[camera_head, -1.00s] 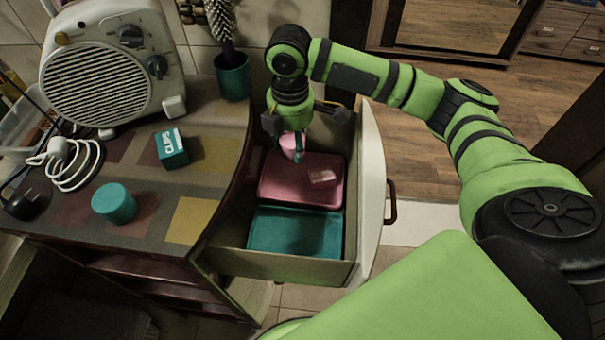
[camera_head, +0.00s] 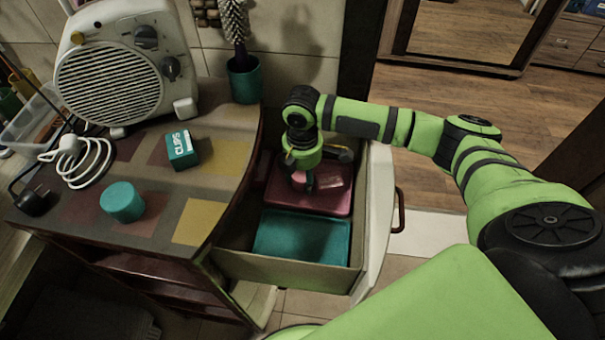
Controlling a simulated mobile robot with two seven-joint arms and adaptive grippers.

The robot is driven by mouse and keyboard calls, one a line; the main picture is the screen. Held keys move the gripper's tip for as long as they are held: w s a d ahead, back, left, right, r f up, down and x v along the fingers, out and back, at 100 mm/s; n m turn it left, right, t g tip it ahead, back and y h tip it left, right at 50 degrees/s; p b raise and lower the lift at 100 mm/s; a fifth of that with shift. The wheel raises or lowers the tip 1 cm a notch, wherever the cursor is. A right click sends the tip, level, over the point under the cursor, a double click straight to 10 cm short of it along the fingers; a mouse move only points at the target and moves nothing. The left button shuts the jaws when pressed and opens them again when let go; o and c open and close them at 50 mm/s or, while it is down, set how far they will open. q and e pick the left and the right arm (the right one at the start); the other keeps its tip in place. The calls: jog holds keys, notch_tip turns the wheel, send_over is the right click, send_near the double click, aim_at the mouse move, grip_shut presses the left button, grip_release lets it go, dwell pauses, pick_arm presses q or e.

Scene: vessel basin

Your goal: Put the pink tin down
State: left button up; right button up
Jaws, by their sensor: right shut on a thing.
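The pink tin (camera_head: 299,180) is in my right gripper (camera_head: 304,182), down inside the open drawer (camera_head: 290,271). My right gripper is shut on it, over the pink tray (camera_head: 313,202) in the drawer's far part. The gripper hides part of the tin, and I cannot tell whether the tin touches the tray. A small pink box (camera_head: 333,178) lies on the pink tray, just right of the gripper. My left gripper is not in view.
A teal tray (camera_head: 300,239) lies empty in the drawer's near part. On the cabinet top stand a teal tin (camera_head: 122,202), a teal clips box (camera_head: 182,149), a white heater (camera_head: 122,65), a white cable (camera_head: 82,160) and a teal brush holder (camera_head: 244,80).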

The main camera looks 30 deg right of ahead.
aim_at(302, 173)
jog(key=o, duration=1.1)
jog(key=shift+f, duration=0.1)
jog(key=shift+o, duration=0.2)
notch_tip(302, 173, up, 12)
jog(key=shift+r, duration=0.2)
